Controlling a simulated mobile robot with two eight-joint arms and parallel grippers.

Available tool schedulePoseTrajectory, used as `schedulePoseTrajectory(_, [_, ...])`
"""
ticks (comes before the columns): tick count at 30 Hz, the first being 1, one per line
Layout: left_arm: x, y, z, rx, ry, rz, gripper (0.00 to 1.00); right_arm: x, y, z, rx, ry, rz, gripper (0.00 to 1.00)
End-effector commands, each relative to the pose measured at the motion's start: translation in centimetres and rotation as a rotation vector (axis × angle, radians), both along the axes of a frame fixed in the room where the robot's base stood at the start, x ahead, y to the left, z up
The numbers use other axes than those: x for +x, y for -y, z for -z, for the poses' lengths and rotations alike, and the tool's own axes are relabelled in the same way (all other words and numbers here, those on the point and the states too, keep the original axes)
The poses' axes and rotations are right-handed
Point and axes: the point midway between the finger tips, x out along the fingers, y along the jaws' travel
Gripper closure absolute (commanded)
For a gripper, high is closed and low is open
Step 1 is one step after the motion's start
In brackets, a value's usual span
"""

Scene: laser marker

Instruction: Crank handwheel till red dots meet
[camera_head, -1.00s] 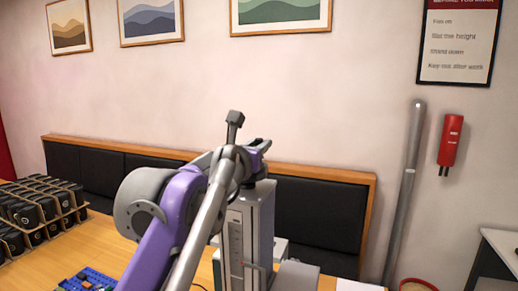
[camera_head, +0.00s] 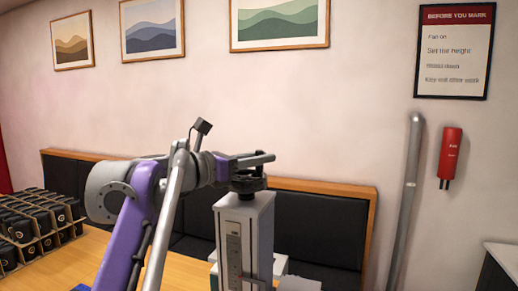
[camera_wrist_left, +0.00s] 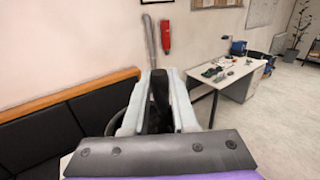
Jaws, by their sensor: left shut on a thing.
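The laser marker's grey column (camera_head: 246,232) stands on the wooden table in the head view. A dark handwheel (camera_head: 248,184) sits on its top, seen nearly edge-on. My left gripper (camera_head: 262,158) reaches over the wheel from the left. In the left wrist view the pale fingers of this gripper (camera_wrist_left: 157,92) are shut around the dark upright crank handle (camera_wrist_left: 159,87). Part of the wheel shows behind the fingers there. I cannot make out the red dots in either view. My right gripper is not in view.
A rack of black cups (camera_head: 38,228) stands on the table (camera_head: 68,262) at the left. A black padded bench (camera_head: 318,226) runs along the wall behind the column. A grey pipe (camera_head: 405,195) and a red extinguisher (camera_head: 449,153) are at the right wall.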

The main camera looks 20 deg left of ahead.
Motion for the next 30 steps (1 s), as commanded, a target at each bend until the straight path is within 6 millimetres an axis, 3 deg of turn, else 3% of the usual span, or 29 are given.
schedulePoseTrajectory(3, [-0.2, -0.1, -0.7, -0.006, 0.007, 0.073, 1.00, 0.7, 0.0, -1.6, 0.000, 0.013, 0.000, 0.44])
schedulePoseTrajectory(10, [-0.5, 0.1, -0.6, -0.006, 0.008, 0.173, 1.00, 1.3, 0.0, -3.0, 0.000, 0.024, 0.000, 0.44])
schedulePoseTrajectory(29, [-0.6, 0.1, -0.4, -0.009, 0.007, 0.217, 1.00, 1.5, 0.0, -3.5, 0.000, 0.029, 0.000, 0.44])
schedulePoseTrajectory(30, [-0.6, 0.1, -0.4, -0.009, 0.007, 0.217, 0.69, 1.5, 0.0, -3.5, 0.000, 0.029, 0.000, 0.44])
